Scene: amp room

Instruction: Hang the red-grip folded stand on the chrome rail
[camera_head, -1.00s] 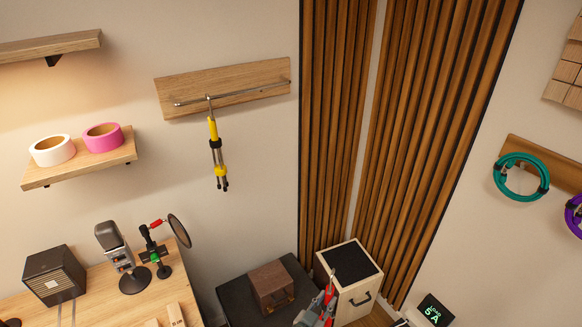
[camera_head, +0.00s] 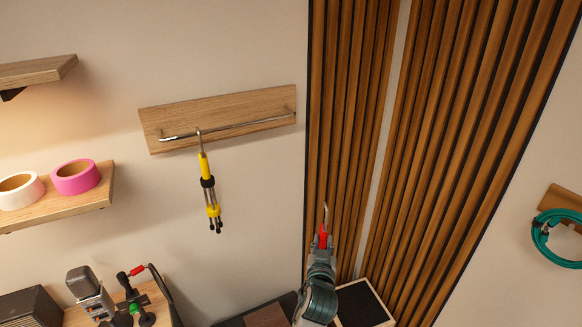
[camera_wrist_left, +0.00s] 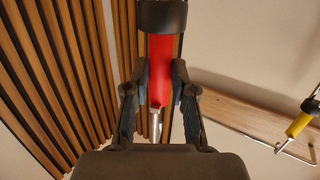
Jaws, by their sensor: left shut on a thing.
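The chrome rail (camera_head: 228,128) runs along a wooden backboard (camera_head: 270,103) on the wall. A yellow-grip folded stand (camera_head: 204,166) hangs from its left part by a hook. My left gripper (camera_head: 322,252) is right of and below the rail, in front of the wood slats. It is shut on the red-grip folded stand (camera_head: 323,237), whose metal hook (camera_head: 326,213) points up. In the left wrist view the red grip (camera_wrist_left: 160,70) sits between the fingers, with a black collar at the top. The rail also shows there at right (camera_wrist_left: 292,156), apart from the red stand. My right gripper is not in view.
The rail is bare right of the yellow-grip stand. A shelf (camera_head: 60,208) with white and pink tape rolls is at left. A speaker-like box (camera_head: 362,305) and a teal cable coil (camera_head: 545,238) are at right.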

